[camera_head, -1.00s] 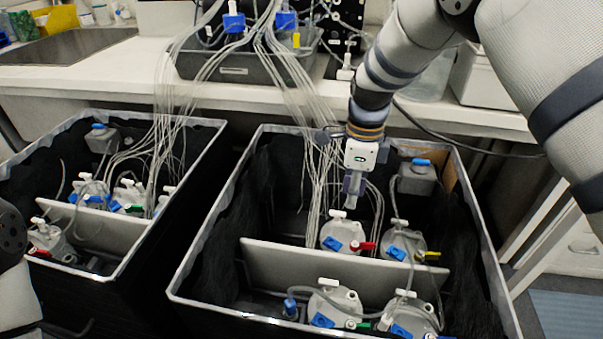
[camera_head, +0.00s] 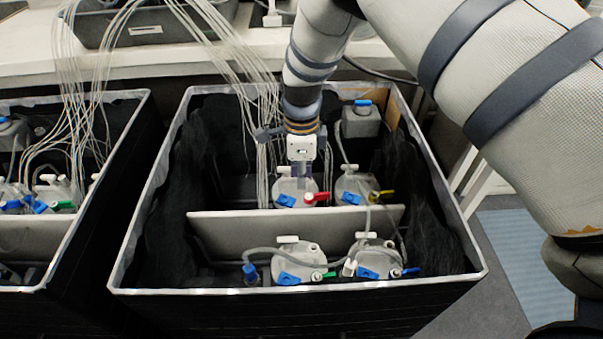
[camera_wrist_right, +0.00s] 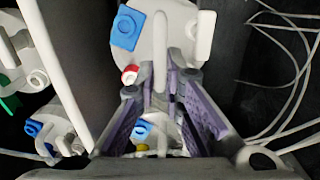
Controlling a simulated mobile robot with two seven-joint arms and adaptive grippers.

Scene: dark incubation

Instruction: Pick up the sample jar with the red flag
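The sample jar with the red flag (camera_head: 290,186) is a pale lidded jar in the rear compartment of the right black bin. Its red flag (camera_head: 316,198) points right and a blue clip sits on its front. My right gripper (camera_head: 301,172) is directly above and partly in front of this jar, pointing down. In the right wrist view the jar's lid (camera_wrist_right: 150,45) lies just beyond my fingertips (camera_wrist_right: 160,88). The purple-padded fingers are apart, and a thin upright grey part shows between them. Whether they touch it, I cannot tell. My left gripper is out of view.
A jar with a yellow flag (camera_head: 354,187) stands close on the right. A pale divider (camera_head: 295,224) separates these from jars with green (camera_head: 300,262) and blue (camera_head: 372,258) flags in front. Thin tubes (camera_head: 262,150) hang close left of my gripper. Another bin (camera_head: 125,130) stands left.

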